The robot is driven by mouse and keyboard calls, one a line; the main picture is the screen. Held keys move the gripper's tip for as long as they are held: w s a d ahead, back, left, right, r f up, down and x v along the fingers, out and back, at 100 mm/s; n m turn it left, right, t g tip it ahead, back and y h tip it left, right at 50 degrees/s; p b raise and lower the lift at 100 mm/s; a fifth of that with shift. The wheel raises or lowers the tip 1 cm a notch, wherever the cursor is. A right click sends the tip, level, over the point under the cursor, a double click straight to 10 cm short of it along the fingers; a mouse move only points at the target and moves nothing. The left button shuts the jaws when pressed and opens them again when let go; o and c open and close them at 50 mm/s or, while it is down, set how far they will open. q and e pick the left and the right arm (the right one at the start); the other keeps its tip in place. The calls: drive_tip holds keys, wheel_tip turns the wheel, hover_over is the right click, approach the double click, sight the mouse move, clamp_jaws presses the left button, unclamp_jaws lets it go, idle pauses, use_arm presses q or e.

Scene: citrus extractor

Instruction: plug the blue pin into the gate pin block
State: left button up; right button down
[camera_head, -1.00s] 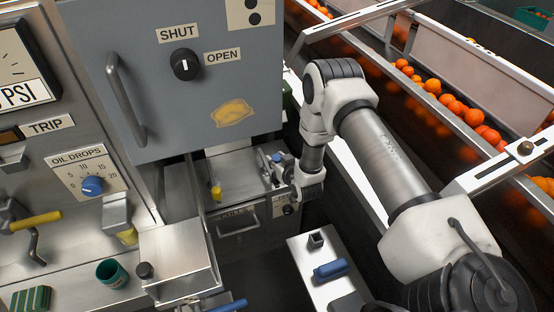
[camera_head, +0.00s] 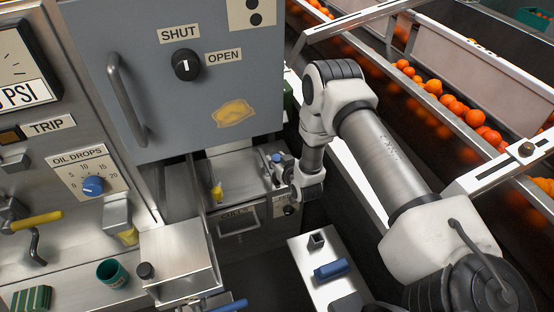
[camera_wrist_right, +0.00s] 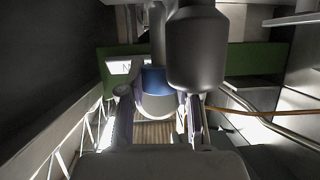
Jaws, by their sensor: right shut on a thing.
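My right gripper (camera_head: 277,172) is at the far end of the right arm, over the steel recess below the grey door. It is small and partly hidden there. In the right wrist view the two fingers (camera_wrist_right: 160,112) are closed around a round piece with a blue band and a pale lower part, which looks like the blue pin (camera_wrist_right: 154,80). Its blue top also shows in the head view (camera_head: 276,158). A large dark grey cylinder (camera_wrist_right: 197,52) stands close beside it. I cannot tell the gate pin block for certain, or whether the pin touches it. My left gripper is out of view.
The grey door (camera_head: 190,100) with its handle hangs just above the recess. A yellow pin (camera_head: 217,192) stands to the left of the gripper. A pale shelf (camera_head: 300,262) in front carries a blue piece (camera_head: 330,270) and a dark square socket (camera_head: 316,240). Oranges lie on the right conveyor.

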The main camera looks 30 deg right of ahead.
drive_tip(key=shift+f, duration=0.1)
idle(0.6)
drive_tip(key=shift+f+b, duration=0.3)
drive_tip(key=shift+f, duration=0.05)
drive_tip(key=shift+f, duration=0.1)
drive_tip(key=c, duration=0.7)
unclamp_jaws()
drive_tip(key=v, duration=1.2)
